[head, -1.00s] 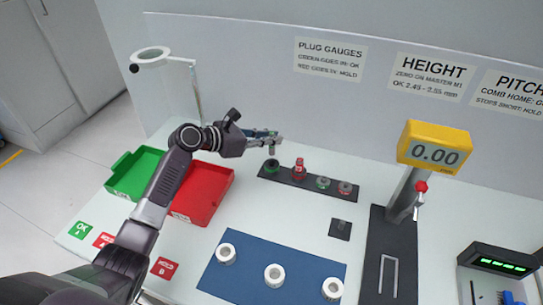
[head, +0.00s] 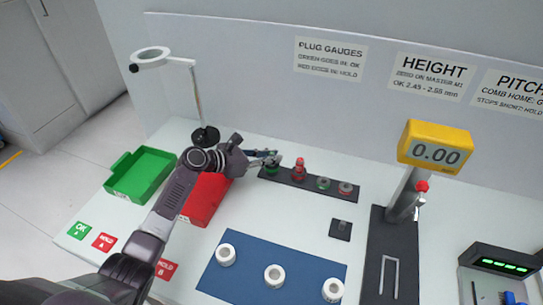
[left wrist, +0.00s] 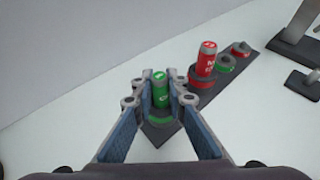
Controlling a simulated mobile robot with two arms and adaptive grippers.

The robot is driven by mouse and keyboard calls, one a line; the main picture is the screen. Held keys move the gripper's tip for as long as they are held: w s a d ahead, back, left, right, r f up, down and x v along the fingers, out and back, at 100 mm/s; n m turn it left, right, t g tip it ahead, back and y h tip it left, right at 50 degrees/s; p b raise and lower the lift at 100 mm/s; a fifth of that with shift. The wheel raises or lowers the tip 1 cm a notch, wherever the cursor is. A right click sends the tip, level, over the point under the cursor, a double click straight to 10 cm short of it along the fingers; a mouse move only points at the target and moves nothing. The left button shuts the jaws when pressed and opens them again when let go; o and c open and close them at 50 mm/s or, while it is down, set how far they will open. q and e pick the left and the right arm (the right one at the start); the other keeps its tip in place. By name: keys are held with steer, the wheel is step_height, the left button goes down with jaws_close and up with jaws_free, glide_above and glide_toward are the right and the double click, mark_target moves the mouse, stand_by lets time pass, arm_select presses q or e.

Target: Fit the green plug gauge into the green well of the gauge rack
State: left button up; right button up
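The green plug gauge (left wrist: 160,93) stands between the pads of my left gripper (left wrist: 160,80), which looks shut on it. In the head view my left gripper (head: 272,160) is at the left end of the dark gauge rack (head: 310,185) and mostly hides the gauge. The green well (left wrist: 158,121) is a green ring directly below the gauge in the left wrist view; it also shows in the head view (head: 270,171). The gauge looks upright over or in this well; its lower end is hidden, so I cannot tell how deep. My right gripper is not in view.
A red plug gauge (head: 299,168) stands in the rack close to my gripper. Another green ring (head: 323,183) and a red ring (head: 345,188) follow along the rack. A magnifier lamp (head: 205,136) stands behind my arm. Green (head: 140,175) and red (head: 203,205) trays lie left.

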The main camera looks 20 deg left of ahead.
arm_select(q)
steer(key=o, duration=0.4)
steer(key=shift+o, duration=0.2)
steer(key=shift+r, duration=0.2)
steer(key=shift+s+a, duration=0.25)
steer(key=shift+s, duration=0.05)
steer(key=v, duration=1.1)
steer(key=shift+r, duration=0.2)
